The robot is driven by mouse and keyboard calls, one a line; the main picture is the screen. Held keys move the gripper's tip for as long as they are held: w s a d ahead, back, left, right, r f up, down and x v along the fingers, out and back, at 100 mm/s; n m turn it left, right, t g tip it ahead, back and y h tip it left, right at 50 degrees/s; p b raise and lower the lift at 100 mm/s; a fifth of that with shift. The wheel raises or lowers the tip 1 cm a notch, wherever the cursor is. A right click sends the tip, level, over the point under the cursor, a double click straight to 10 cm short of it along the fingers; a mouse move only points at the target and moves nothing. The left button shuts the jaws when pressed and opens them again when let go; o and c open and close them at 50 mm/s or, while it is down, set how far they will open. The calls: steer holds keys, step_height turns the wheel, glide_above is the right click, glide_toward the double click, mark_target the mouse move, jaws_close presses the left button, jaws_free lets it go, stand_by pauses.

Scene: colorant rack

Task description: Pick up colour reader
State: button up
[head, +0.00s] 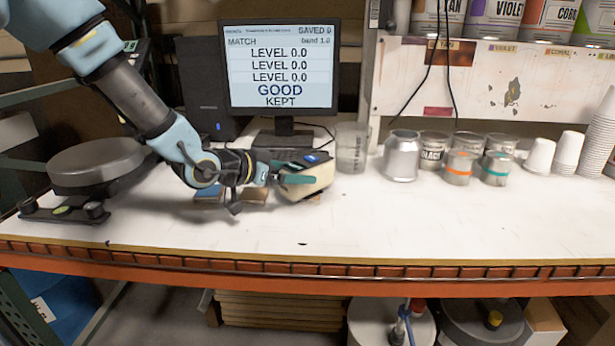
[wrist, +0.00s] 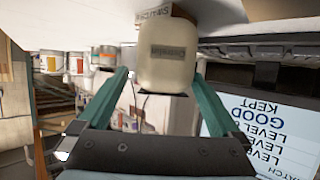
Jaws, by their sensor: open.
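The colour reader (head: 318,177) appears to be the cream, rounded device with a dark top and a small blue screen, on the bench in front of the monitor. My gripper (head: 293,173) reaches it from the left, its teal fingers along the device. In the wrist view the cream body (wrist: 168,62), with small labels, lies between the tips of my open gripper (wrist: 160,78). A narrow gap shows at the left finger; contact at the right finger cannot be told. The fingers hide part of the device in the head view.
A clear beaker (head: 351,148), a silver can (head: 402,156) and several small tins stand to the right. Stacked paper cups (head: 568,154) are farther right. The monitor (head: 279,67) is behind, a round grey turntable-like device (head: 97,162) at left. The bench front (head: 400,225) is clear.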

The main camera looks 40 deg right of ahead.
steer(key=shift+w+p+x, duration=0.1)
steer(key=shift+p+x, duration=0.4)
steer(key=shift+x, duration=0.85)
steer(key=shift+w+p+x, duration=0.15)
steer(key=shift+p+x, duration=0.35)
steer(key=shift+x, duration=0.85)
jaws_close()
steer(key=shift+r, duration=0.1)
